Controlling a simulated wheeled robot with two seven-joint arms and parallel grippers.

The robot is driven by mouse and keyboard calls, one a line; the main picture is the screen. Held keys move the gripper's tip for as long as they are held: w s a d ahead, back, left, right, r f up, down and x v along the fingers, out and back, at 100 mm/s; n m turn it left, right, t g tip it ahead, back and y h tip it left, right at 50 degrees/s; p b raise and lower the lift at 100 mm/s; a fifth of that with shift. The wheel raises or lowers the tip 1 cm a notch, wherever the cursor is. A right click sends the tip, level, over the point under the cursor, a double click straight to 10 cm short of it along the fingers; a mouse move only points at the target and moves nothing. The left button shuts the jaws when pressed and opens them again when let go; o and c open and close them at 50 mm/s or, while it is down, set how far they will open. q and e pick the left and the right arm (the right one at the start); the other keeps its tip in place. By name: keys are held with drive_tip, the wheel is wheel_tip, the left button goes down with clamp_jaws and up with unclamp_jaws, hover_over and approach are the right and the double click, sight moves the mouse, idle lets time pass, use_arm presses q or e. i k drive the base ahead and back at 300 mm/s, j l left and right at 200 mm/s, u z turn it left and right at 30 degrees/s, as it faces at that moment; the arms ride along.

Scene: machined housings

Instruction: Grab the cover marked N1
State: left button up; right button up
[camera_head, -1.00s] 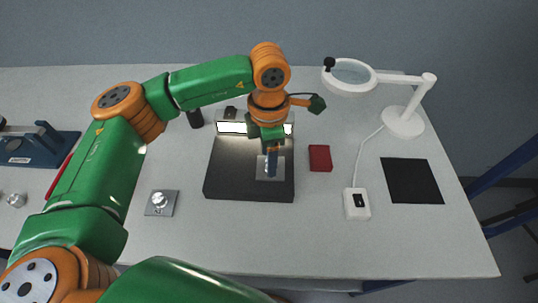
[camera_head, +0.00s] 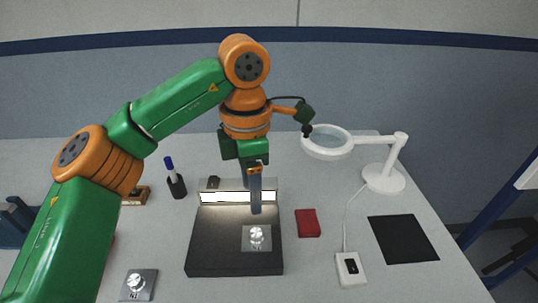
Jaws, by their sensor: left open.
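A square metal cover with a round silver knob (camera_head: 138,284) lies on the table at the lower left; small dark marking shows at its front edge, seemingly N1. A similar cover with a knob (camera_head: 257,237) sits on the black lit stand (camera_head: 215,262); no marking on it is legible. My left gripper (camera_head: 256,208) points down just above and behind this second cover's knob in the picture. It is open and nothing shows between its fingers. My right gripper is not in view.
A red box (camera_head: 307,223) lies right of the stand. A magnifier lamp (camera_head: 384,178), a white switch box (camera_head: 350,269) with a cable and a black mat (camera_head: 403,239) are further right. A pen cup (camera_head: 176,186) stands behind left. The table between the left cover and the stand is clear.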

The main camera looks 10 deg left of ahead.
sight(138, 284)
drive_tip(key=k, duration=1.5)
